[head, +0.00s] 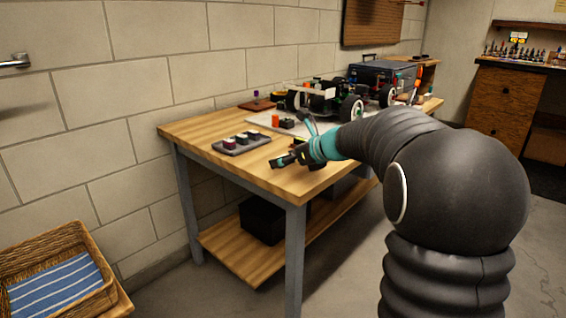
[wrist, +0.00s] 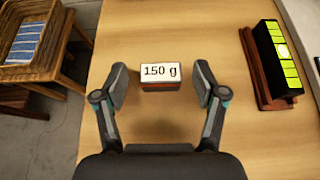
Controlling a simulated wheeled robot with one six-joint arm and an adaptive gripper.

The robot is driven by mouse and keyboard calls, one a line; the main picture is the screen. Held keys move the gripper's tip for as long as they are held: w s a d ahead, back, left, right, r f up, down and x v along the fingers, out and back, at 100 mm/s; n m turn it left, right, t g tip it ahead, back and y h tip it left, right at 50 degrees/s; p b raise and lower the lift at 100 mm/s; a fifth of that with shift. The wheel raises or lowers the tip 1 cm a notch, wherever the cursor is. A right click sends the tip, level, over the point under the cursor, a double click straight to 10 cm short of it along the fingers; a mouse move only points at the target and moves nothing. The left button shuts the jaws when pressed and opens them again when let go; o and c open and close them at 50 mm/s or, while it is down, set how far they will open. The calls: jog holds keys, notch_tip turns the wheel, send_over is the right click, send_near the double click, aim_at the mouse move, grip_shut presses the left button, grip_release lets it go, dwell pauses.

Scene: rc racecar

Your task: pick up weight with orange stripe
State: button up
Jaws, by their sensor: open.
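A small block-shaped weight (wrist: 161,84) sits on the wooden tabletop in the wrist view. Its white top reads "150 g", and its near side is a reddish-brown or dull orange; I cannot make out a distinct stripe. My gripper (wrist: 161,92) is open, with one finger to the left and one to the right of the weight. There is a visible gap on both sides, and nothing is held. In the head view my gripper (head: 292,142) is low over the near part of the workbench, and the weight cannot be clearly picked out there.
A dark block with yellow-green squares on a wooden base (wrist: 272,65) lies right of the fingers. In the head view a grey tray with small blocks (head: 241,147), an orange cylinder (head: 275,119) and an RC car (head: 325,100) stand on the workbench (head: 190,126). A basket (head: 85,240) is off the bench.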

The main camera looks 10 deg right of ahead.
jog(key=c, duration=1.3)
jog(key=shift+c, duration=0.2)
jog(key=shift+r, duration=0.1)
